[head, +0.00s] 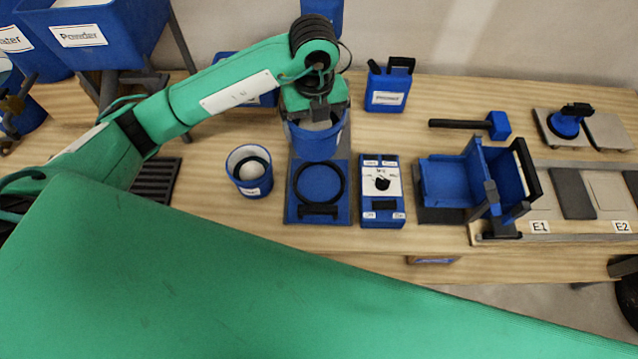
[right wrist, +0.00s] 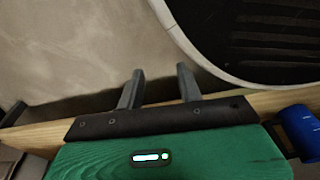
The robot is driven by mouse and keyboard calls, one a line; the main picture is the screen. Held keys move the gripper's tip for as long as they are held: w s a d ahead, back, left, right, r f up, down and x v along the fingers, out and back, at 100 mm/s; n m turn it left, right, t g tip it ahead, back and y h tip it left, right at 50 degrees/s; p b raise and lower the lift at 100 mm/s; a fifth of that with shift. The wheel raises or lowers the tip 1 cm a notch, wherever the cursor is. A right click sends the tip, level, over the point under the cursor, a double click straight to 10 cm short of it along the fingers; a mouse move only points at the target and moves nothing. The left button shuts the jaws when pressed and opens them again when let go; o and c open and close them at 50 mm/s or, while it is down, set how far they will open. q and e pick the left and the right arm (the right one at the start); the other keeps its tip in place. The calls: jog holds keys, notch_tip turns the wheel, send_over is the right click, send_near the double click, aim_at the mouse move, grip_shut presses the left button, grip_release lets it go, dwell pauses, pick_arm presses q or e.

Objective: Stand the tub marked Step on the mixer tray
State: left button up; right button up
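My left gripper (head: 316,112) is over the rim of a blue tub (head: 318,145) with something pale inside. It appears shut on the tub and holds it up over the back of the mixer tray; the fingertips are partly hidden. No marking shows on this tub's visible side. The mixer tray (head: 290,208) is a blue base with a black ring; the ring is empty. A second blue tub (head: 252,189) with pale contents and a small unreadable label stands left of the tray. My right gripper (right wrist: 160,85) is open and empty in the right wrist view.
A switch box (head: 382,215) stands right of the tray, with a blue open holder (head: 447,182) beyond. A Powder bin (head: 85,38) is at the back left. My green arm link hides the front.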

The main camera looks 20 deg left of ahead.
pick_arm(q)
jog(key=n, duration=0.1)
jog(key=r+n, duration=0.1)
jog(key=n, duration=0.3)
jog(key=shift+w+d+r+b, duration=0.2)
jog(key=shift+w+d+b, duration=0.1)
jog(key=shift+b, duration=0.1)
jog(key=shift+f+n, duration=0.15)
jog(key=shift+n, duration=0.15)
notch_tip(320, 180, down, 4)
jog(key=shift+s+f+b, duration=0.1)
jog(key=shift+b, duration=0.2)
send_near(319, 183)
jog(key=shift+f, duration=1.6)
pick_arm(e)
jog(key=shift+w+a+r, duration=0.15)
jog(key=shift+w+r, duration=0.3)
jog(key=shift+w, duration=0.15)
jog(key=shift+w+a+r, duration=0.15)
jog(key=shift+w+r, duration=0.3)
jog(key=shift+w, duration=0.15)
pick_arm(q)
jog(key=shift+f, duration=0.1)
jog(key=o, duration=1.3)
jog(key=shift+f, duration=0.1)
jog(key=shift+c, duration=0.2)
jog(key=shift+o, duration=0.3)
pick_arm(e)
jog(key=shift+w+a+r, duration=0.1)
jog(key=shift+w+r, duration=0.15)
